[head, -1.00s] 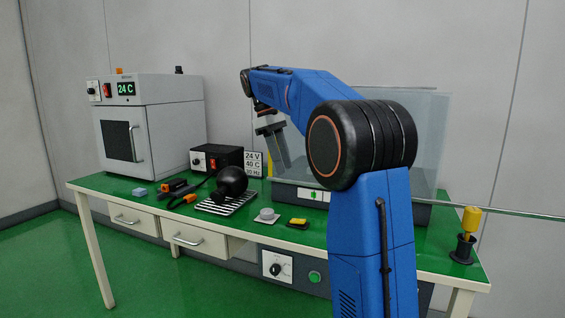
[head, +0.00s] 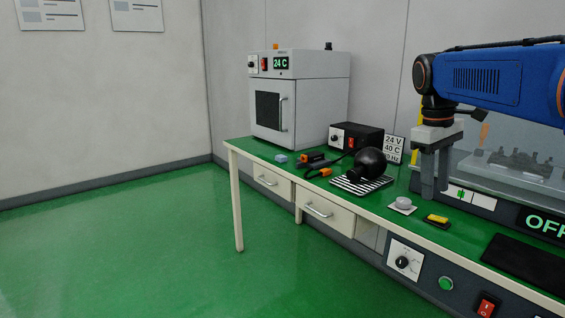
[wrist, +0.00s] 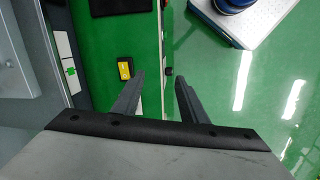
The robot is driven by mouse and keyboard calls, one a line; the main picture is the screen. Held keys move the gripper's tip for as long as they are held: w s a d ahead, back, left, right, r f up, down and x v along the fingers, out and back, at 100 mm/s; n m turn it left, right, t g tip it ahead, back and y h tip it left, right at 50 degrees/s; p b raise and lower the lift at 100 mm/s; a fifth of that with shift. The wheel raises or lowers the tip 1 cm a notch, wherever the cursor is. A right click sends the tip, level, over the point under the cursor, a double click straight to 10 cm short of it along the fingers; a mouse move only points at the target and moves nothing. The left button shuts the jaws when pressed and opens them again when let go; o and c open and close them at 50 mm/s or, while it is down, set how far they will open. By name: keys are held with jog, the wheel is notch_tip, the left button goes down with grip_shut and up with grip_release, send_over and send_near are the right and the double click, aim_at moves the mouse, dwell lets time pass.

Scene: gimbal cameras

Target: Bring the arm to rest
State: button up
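My arm (head: 487,80) reaches in from the right of the head view, its blue link roughly level. My gripper (head: 435,188) hangs from it, fingers pointing down, in front of the clear-walled enclosure at the bench's right. In the wrist view my gripper (wrist: 161,76) has its two grey fingers apart with nothing between them. Below the gap are the bench edge and green floor. The fingers appear clear of the bench things.
The green bench (head: 330,204) carries a grey oven (head: 300,105), a black power box (head: 356,138), a black ball-shaped device (head: 369,162) on a striped plate, and a yellow-and-black block (head: 436,219), also in the wrist view (wrist: 125,69). Open floor (head: 120,240) lies left.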

jog(key=s+a+f+m+t+y, duration=0.1)
jog(key=s+a+f+m+t, duration=0.1)
jog(key=s+f, duration=0.8)
jog(key=s+a+f+m+t, duration=0.3)
jog(key=s+a+f, duration=0.2)
jog(key=s+f, duration=0.5)
jog(key=shift+s+a+f+y, duration=0.25)
jog(key=shift+s+f+y, duration=0.15)
jog(key=shift+s, duration=0.55)
